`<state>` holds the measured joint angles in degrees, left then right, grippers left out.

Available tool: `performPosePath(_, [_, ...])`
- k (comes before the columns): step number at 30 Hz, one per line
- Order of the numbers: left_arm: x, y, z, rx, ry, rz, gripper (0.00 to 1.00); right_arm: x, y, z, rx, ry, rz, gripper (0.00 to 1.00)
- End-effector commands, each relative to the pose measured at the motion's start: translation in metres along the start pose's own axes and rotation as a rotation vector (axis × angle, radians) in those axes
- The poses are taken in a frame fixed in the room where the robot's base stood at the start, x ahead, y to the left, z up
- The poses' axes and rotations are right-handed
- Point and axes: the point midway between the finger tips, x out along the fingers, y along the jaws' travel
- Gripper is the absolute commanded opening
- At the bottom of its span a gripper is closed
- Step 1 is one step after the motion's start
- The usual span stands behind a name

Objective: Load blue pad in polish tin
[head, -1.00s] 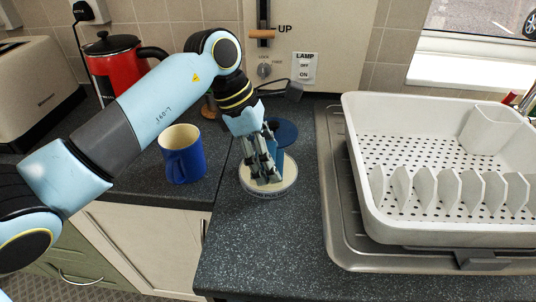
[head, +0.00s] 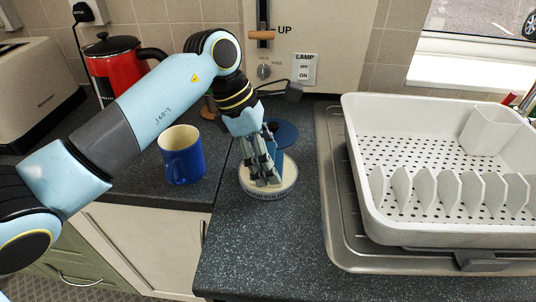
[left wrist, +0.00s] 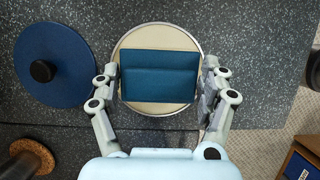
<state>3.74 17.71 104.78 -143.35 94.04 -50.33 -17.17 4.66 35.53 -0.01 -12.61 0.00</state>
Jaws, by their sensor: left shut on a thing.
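The polish tin (head: 290,184) is a round, shallow tin with a cream-coloured inside, standing on the dark speckled counter. It also shows from above in the left wrist view (left wrist: 158,108). The blue pad (left wrist: 158,75) is a rectangular block with a raised ridge along it, seen over the middle of the tin. My left gripper (head: 264,178) points down over the tin and is shut on the pad, one finger at each short end. The fingers partly hide the pad in the head view. I cannot tell whether the pad touches the tin's inside. My right gripper is not in view.
A round blue lid (head: 285,133) with a black knob lies just behind the tin. A blue mug (head: 186,160) stands to the left, with a red press (head: 115,72) and toaster (head: 38,88) behind. A white dish rack (head: 440,240) fills the right. The front counter is clear.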

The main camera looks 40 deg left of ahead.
Motion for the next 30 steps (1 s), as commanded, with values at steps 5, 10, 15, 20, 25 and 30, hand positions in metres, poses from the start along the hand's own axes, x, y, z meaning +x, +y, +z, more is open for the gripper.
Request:
performPosePath(5, [-0.017,0.001,0.007,0.002,-0.002,0.003,0.52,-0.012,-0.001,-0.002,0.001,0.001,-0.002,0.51])
performPosePath(10, [-0.031,0.001,0.014,0.003,-0.003,0.004,0.52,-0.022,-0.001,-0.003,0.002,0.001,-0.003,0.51])
performPosePath(15, [-0.045,0.001,0.019,0.003,-0.002,0.004,0.52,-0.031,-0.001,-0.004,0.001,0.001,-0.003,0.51])
performPosePath(20, [-0.058,0.001,0.025,0.002,-0.003,0.005,0.52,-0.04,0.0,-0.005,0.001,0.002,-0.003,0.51])
performPosePath(25, [-0.064,0.001,0.027,0.002,-0.003,0.004,0.52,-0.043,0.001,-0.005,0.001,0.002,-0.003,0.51])
performPosePath(30, [-0.063,0.001,0.026,0.002,-0.003,0.004,0.52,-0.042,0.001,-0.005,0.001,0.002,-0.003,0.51])
